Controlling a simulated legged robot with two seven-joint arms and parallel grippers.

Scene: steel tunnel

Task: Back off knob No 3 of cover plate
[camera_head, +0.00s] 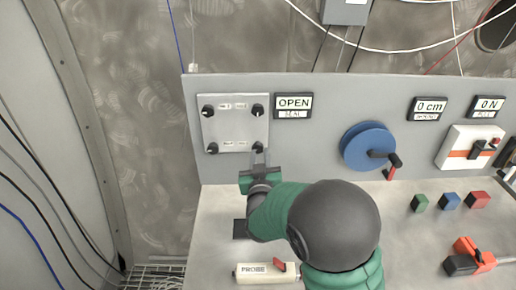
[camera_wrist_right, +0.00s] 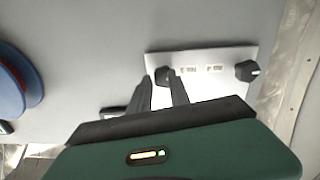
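The cover plate (camera_head: 235,128) is a light panel on the upright grey board, with a black knob near each corner. The knob labels are too small to read. My right gripper (camera_head: 260,156) is at the lower right knob (camera_head: 258,147), fingers pointing at the board. In the right wrist view, the picture is turned over; a gap shows between the fingers (camera_wrist_right: 163,84), with that knob (camera_wrist_right: 165,75) at their tips. I cannot tell whether they press on it. Another knob (camera_wrist_right: 246,70) is clear of the fingers. My left gripper is not in view.
An OPEN display (camera_head: 293,105) is right of the plate. A blue handwheel (camera_head: 367,146) and an orange-striped switch box (camera_head: 470,147) are further right. A PROBE device (camera_head: 266,273), coloured blocks (camera_head: 448,201) and an orange-black tool (camera_head: 472,257) lie on the bench.

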